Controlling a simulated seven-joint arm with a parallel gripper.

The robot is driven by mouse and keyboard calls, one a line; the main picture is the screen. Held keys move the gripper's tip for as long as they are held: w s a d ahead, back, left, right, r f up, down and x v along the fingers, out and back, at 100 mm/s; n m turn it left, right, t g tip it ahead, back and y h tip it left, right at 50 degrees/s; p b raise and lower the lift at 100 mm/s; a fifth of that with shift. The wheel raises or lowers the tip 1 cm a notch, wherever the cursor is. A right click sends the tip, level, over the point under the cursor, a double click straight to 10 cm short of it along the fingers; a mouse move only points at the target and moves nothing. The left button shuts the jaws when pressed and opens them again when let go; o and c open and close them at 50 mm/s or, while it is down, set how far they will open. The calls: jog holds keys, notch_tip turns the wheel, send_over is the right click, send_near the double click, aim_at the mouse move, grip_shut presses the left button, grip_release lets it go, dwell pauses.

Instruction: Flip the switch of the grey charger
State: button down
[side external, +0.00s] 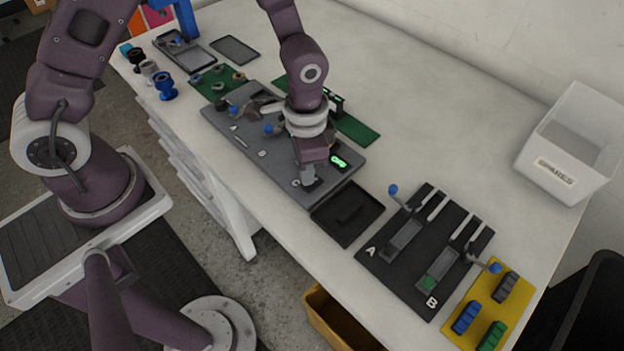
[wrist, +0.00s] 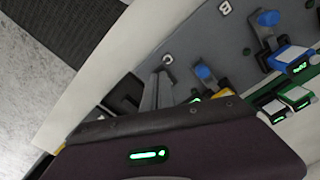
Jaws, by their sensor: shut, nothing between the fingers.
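A grey panel (side external: 225,123) lies on the white table, with letters and blue-knobbed switch levers along it. In the wrist view, one blue knob (wrist: 207,72) stands near the letter C and another (wrist: 268,18) near the letter B. My gripper (side external: 308,180) is shut and empty, low over the panel's near right end by the C. Its grey fingers (wrist: 158,92) show in the wrist view left of the C knob, seemingly apart from it. My gripper hides this knob in the side view. I cannot tell which unit is the grey charger.
A blue unit (wrist: 293,60) and a green unit (wrist: 297,97) with lit displays sit beside the levers. A black tray (side external: 372,207) adjoins the panel. A black board (side external: 385,262) with levers, a yellow mat (side external: 467,292) and a white bin (side external: 545,179) stand right.

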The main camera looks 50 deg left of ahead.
jog(key=shift+f, duration=0.9)
dwell(0.3)
jog(key=shift+r, duration=3.5)
jog(key=shift+r, duration=0.1)
jog(key=s+a+r+n+t, duration=0.2)
jog(key=a+r, duration=0.1)
jog(key=r, duration=0.5)
jog(key=s+a+r+n+t, duration=0.1)
jog(key=s+a+r, duration=0.15)
jog(key=r, duration=0.45)
jog(key=s+a+r+n+t, duration=0.2)
jog(key=s+r, duration=0.4)
jog(key=s, duration=0.4)
jog(key=shift+s+a+n+t, duration=0.3)
jog(key=shift+a+n, duration=0.2)
jog(key=shift+a, duration=0.45)
